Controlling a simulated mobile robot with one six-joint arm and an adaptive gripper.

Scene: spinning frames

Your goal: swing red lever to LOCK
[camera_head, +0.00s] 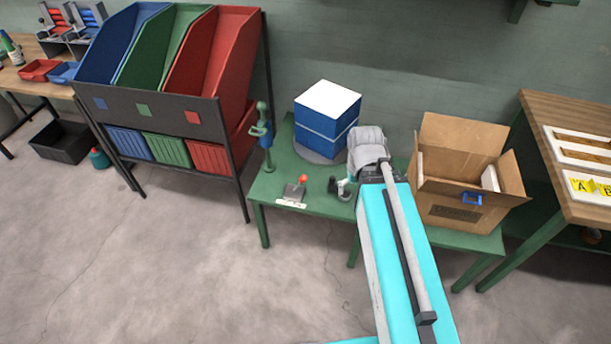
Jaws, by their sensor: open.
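A small lever with a red knob (302,180) stands on a grey base plate (291,192) near the front left of the green table. A white label strip (290,204) lies along the plate's front edge; its lettering is too small to read. My gripper (338,188) is open and empty, a short way right of the red knob and apart from it. My arm comes in from the lower right, and its wrist covers part of the table.
A blue box with a white top (327,108) stands on a grey round base behind the lever. A green post-like device (262,130) stands at the table's left end. An open cardboard box (465,185) is to the right of my arm. Coloured bins (160,60) stand further left.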

